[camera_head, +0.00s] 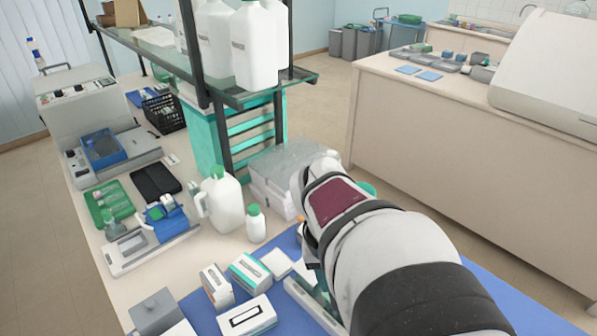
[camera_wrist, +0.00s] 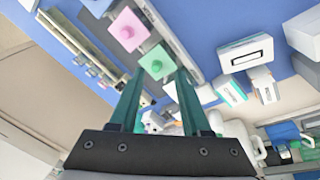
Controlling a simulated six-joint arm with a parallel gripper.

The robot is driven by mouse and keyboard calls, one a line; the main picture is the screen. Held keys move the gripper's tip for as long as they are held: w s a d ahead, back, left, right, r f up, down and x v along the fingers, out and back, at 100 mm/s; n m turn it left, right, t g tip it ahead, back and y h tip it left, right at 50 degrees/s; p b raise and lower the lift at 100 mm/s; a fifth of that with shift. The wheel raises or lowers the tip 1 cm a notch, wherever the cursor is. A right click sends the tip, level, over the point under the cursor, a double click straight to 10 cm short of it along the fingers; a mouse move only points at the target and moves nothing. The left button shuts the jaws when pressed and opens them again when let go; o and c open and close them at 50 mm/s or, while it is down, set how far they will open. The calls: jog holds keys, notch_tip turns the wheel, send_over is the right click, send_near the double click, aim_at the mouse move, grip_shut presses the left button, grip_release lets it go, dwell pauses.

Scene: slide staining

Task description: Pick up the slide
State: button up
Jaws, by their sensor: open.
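My gripper (camera_wrist: 158,78) shows in the wrist view with its two green fingers apart and nothing visible held between them. A staining rack (camera_wrist: 172,20) lies beyond the fingertips, with a pink square-topped piece (camera_wrist: 127,30) and a green square-topped piece (camera_wrist: 157,61) on it. A long narrow tray (camera_wrist: 60,32) with small knobs lies to their left. I cannot make out the slide for certain in either view.
A white box with a black-framed label (camera_head: 247,318) stands on the blue mat (camera_head: 195,308); it also shows in the wrist view (camera_wrist: 246,53). Small boxes (camera_head: 216,286), a white jug (camera_head: 222,203) and a bottle (camera_head: 256,225) stand nearby. A shelf (camera_head: 255,90) overhangs the bench's back.

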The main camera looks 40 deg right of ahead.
jog(key=s+d+m+h, duration=0.1)
jog(key=s+d+m, duration=0.45)
jog(key=d, duration=0.45)
jog(key=s+d+m+h, duration=0.1)
jog(key=s+d+m, duration=0.3)
jog(key=s+d, duration=0.45)
jog(key=shift+n, duration=0.25)
jog(key=w+x, duration=0.1)
jog(key=x, duration=1)
jog(key=w+d+x, duration=0.1)
jog(key=x, duration=0.5)
jog(key=shift+w+r, duration=0.1)
jog(key=shift+w, duration=0.25)
grip_shut()
